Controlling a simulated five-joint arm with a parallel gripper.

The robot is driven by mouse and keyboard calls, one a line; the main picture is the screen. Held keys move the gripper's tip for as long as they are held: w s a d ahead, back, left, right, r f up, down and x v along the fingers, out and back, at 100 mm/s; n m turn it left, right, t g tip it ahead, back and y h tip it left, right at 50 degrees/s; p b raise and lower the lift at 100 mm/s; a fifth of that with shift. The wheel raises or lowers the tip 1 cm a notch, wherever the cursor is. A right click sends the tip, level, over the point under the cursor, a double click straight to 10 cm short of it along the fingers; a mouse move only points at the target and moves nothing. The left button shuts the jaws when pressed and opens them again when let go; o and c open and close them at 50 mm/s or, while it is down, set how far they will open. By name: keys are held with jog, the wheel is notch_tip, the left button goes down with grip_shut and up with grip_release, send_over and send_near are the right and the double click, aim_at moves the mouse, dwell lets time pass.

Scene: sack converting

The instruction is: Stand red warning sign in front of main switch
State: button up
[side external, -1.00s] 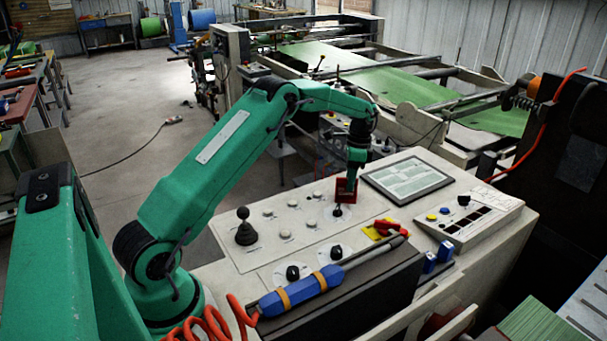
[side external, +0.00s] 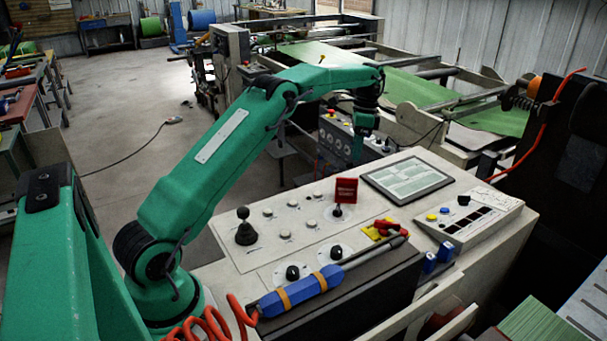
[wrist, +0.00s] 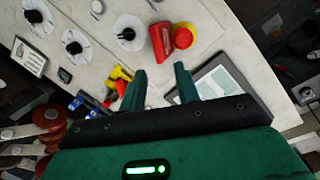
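The red warning sign (side external: 346,190) stands upright on the console panel, right beside the black knob (side external: 338,211) on its white disc. In the wrist view the sign (wrist: 160,41) shows from above, at the right edge of the white disc around that knob (wrist: 126,34). I cannot tell whether sign and knob touch. My gripper (side external: 359,152) is above and apart from the sign. In the wrist view its two fingers (wrist: 160,73) are spread with nothing between them.
A round red thing with yellow (wrist: 184,37) sits beside the sign in the wrist view. A framed sheet (side external: 408,178) lies right of the sign. More black knobs (side external: 292,272), a joystick (side external: 245,230), red and yellow items (side external: 384,230) and a blue tool (side external: 300,291) are nearby.

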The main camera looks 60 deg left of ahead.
jog(key=shift+w+a+r, duration=0.1)
jog(key=shift+w+r, duration=0.05)
jog(key=shift+r, duration=0.5)
jog(key=shift+w+r, duration=0.1)
jog(key=shift+r, duration=0.5)
jog(key=shift+r, duration=0.1)
